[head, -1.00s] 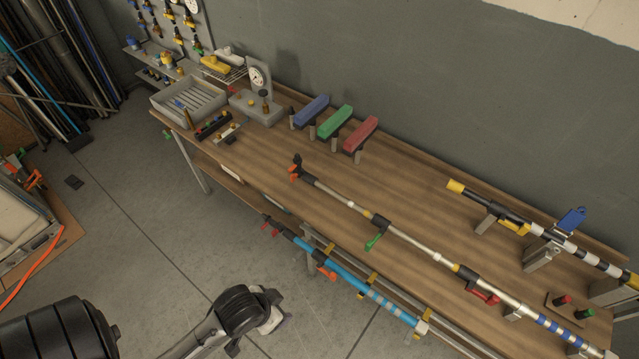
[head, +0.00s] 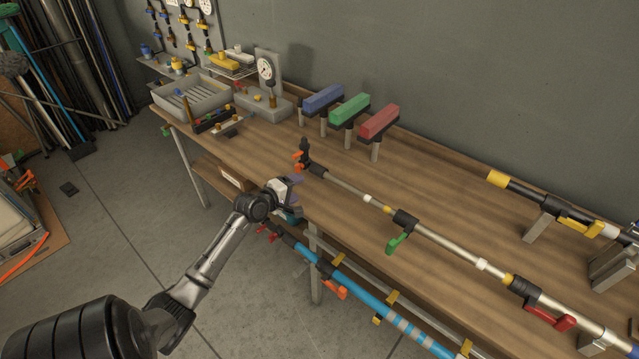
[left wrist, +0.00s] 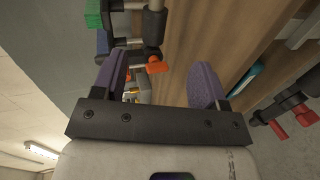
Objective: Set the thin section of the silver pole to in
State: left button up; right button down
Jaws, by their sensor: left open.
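The silver pole lies along the workbench on low supports. Its thin section (head: 343,187) runs from a black end piece with orange parts (head: 303,158) down to a black collar with a green lever (head: 398,238). A thicker silver section (head: 450,250) continues to a collar with a red lever (head: 550,318). My left gripper (head: 296,198) is open and empty at the bench's front edge, just short of the thin section's end. In the left wrist view, the orange part (left wrist: 156,67) shows beyond and between the purple fingers. My right gripper is not in view.
A blue pole (head: 365,290) with red and orange levers hangs below the bench's front edge. Blue, green and red blocks (head: 380,122) stand on posts behind the silver pole. A black pole with yellow parts (head: 535,205) is at the back right.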

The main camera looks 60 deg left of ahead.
aim_at(316, 174)
pick_arm(q)
jog(key=shift+n, duration=0.5)
jog(key=b+x, duration=0.1)
jog(key=x, duration=0.3)
jog(key=a+b+x, duration=0.1)
jog(key=x, duration=0.3)
jog(key=b+x, duration=0.1)
jog(key=x, duration=0.3)
jog(key=shift+s+a+r+b, duration=0.1)
jog(key=shift+a+r+b, duration=0.1)
jog(key=shift+a+b, duration=0.2)
jog(key=shift+b+x, duration=0.35)
jog(key=shift+x, duration=0.7)
jog(key=shift+r, duration=0.15)
